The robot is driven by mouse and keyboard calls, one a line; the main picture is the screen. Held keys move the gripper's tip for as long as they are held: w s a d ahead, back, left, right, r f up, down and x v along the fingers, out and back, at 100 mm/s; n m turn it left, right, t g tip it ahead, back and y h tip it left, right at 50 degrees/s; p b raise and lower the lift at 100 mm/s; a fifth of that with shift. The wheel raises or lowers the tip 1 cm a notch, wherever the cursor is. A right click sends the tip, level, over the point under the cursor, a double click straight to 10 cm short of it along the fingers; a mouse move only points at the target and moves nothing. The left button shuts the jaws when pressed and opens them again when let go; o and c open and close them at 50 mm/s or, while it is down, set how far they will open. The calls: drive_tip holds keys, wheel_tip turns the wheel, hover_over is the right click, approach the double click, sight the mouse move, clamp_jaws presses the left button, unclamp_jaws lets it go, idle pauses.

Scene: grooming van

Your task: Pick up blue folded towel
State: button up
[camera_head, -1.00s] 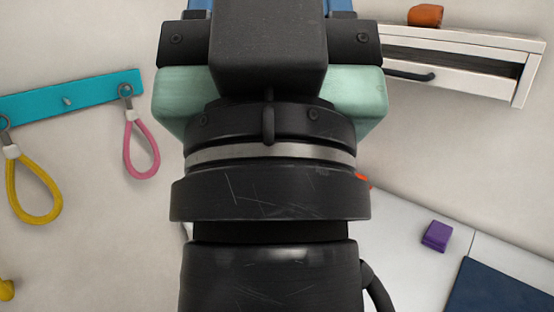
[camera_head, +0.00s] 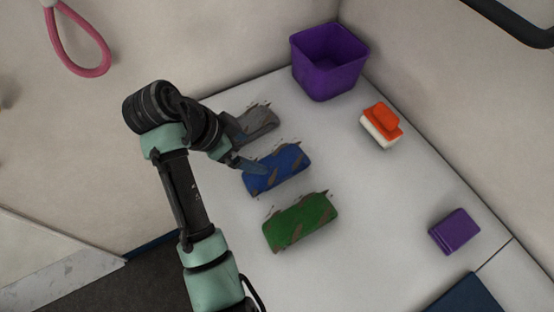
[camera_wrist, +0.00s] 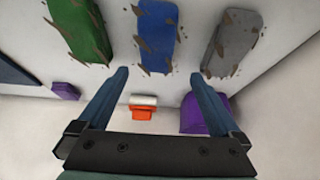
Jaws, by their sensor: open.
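The blue folded towel (camera_head: 277,171) lies on the white table between a grey towel and a green towel, with brown smears on it. In the wrist view the blue towel (camera_wrist: 159,38) is at top centre, beyond and between my fingertips. My gripper (camera_head: 240,160) is near its far left edge in the head view; whether it touches cannot be told there. In the wrist view my gripper (camera_wrist: 159,76) is open, with nothing between the two blue fingers.
The grey towel (camera_head: 254,123) and green towel (camera_head: 300,222) lie on either side. A purple bin (camera_head: 328,65) stands at the back by the wall. An orange and white brush-like item (camera_head: 381,124) and a purple block (camera_head: 455,231) lie to the right. The table's middle right is clear.

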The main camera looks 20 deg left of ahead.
sight(271, 165)
drive_tip(key=x, duration=0.6)
drive_tip(key=shift+s+d+f+p, duration=0.15)
drive_tip(key=shift+s+f+p, duration=0.1)
drive_tip(key=shift+f+p, duration=0.15)
drive_tip(key=p+x, duration=0.1)
drive_tip(key=x, duration=0.4)
drive_tip(key=shift+d+f, duration=0.1)
drive_tip(key=shift+d, duration=0.05)
drive_tip(key=shift+w+f, duration=0.2)
drive_tip(key=shift+f, duration=0.1)
drive_tip(key=shift+f, duration=0.15)
drive_tip(key=shift+c, duration=0.2)
drive_tip(key=c, duration=1)
drive_tip(key=shift+c, duration=0.2)
